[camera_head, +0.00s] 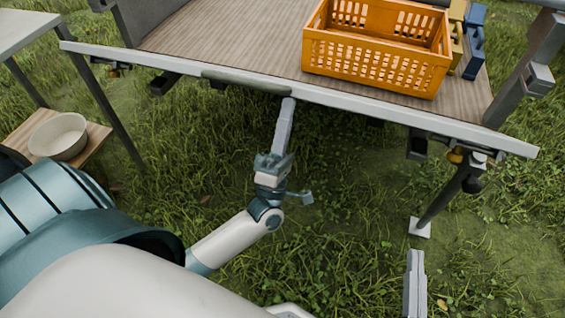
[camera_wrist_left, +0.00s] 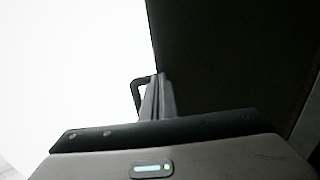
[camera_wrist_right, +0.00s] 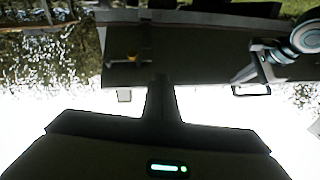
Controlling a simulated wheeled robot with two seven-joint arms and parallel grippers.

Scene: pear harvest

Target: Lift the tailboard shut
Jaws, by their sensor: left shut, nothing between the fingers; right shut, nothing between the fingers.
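The tailboard shows in the head view as a long pale edge (camera_head: 350,101) slanting across the front of the wooden bed, with a dark grip strip (camera_head: 245,80) near its middle. I cannot tell its exact angle. My left gripper (camera_head: 288,104) is shut and empty, its tips at the underside of this edge near the strip; contact is unclear. In the left wrist view a dark panel fills the upper right beside the fingers (camera_wrist_left: 157,98). My right gripper (camera_head: 416,256) is shut and empty, low and apart from the board.
An orange crate (camera_head: 375,80) stands on the bed, with yellow and blue items (camera_head: 474,50) beside it. Brass fittings (camera_head: 455,155) sit near the board's ends. A support leg (camera_head: 440,200) stands at right. A white bowl (camera_head: 58,137) rests at left. Grass lies below.

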